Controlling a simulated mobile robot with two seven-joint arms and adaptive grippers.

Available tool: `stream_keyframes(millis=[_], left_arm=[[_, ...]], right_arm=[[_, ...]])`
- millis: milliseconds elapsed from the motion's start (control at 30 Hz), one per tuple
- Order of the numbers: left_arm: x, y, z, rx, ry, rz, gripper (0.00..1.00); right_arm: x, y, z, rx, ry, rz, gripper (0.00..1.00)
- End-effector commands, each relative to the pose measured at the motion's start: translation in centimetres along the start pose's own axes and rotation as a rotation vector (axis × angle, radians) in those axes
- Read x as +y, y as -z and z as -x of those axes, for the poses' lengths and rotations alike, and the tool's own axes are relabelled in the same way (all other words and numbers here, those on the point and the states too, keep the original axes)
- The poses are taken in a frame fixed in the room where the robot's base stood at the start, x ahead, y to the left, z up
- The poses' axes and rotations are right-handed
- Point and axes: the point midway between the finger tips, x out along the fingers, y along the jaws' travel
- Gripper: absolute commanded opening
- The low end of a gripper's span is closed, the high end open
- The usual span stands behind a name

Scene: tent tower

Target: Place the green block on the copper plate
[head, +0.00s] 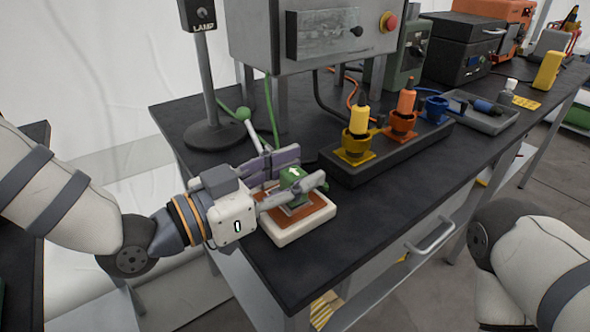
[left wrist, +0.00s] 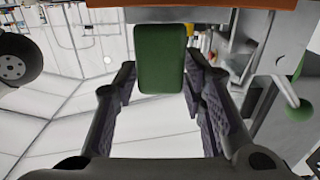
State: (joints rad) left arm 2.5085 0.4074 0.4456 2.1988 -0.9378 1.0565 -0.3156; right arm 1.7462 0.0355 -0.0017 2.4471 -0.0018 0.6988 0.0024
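The green block (head: 289,176) is over the copper plate (head: 318,206), which lies on a white base (head: 300,227) near the table's left front corner. My left gripper (head: 296,174) reaches in from the left, with one finger on each side of the block. My right gripper is out of view.
A lamp post (head: 210,135) and a grey cabinet (head: 315,35) stand behind. A dark rack (head: 390,152) with yellow, orange and blue holders is to the right, and a grey tray (head: 490,120) lies beyond it. The front right table strip is clear.

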Motion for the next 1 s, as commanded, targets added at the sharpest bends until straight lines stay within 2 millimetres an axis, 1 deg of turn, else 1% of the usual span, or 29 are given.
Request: stream_keyframes(millis=[267,333,367,467,700,800,900,1000], left_arm=[[0.0,0.1,0.0,0.002,0.0,-0.001,0.47],[0.0,0.5,0.0,0.003,0.0,-0.002,0.47],[-0.1,0.5,0.3,0.003,0.001,-0.002,0.47],[-0.1,0.5,2.0,0.002,0.003,-0.002,0.47],[-0.1,0.7,8.0,0.005,0.005,-0.003,0.47],[-0.1,0.7,10.1,0.005,0.004,-0.004,0.47],[-0.1,0.6,11.4,0.004,0.002,-0.003,0.47],[0.0,0.5,11.9,0.004,0.001,-0.001,0.47]], right_arm=[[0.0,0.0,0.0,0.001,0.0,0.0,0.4],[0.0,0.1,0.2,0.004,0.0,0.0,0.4],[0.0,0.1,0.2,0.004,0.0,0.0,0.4],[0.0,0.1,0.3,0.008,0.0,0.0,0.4],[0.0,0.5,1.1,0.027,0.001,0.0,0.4],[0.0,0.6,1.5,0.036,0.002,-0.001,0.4],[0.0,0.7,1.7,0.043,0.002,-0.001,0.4],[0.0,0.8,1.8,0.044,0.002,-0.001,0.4]])
